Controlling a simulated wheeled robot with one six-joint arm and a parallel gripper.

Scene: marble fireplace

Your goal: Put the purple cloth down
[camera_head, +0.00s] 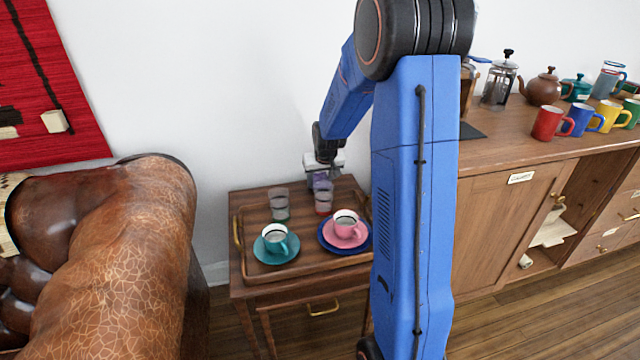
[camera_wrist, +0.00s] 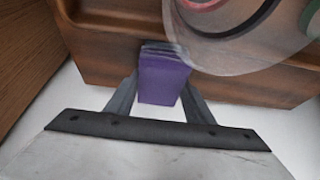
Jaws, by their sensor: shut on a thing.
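The purple cloth (camera_wrist: 163,80) is a small folded block between the two fingers of my gripper (camera_wrist: 160,88) in the wrist view. My gripper is shut on it, beside the wooden tray's raised wall (camera_wrist: 105,62). In the head view my gripper (camera_head: 323,172) is over the back of the small side table, behind the clear glasses. Only a hint of purple shows there. I cannot tell whether the cloth touches the tray or table.
A leather armchair (camera_head: 120,260) stands left. A sideboard (camera_head: 510,180) with mugs and pots stands right. The white wall is close behind.

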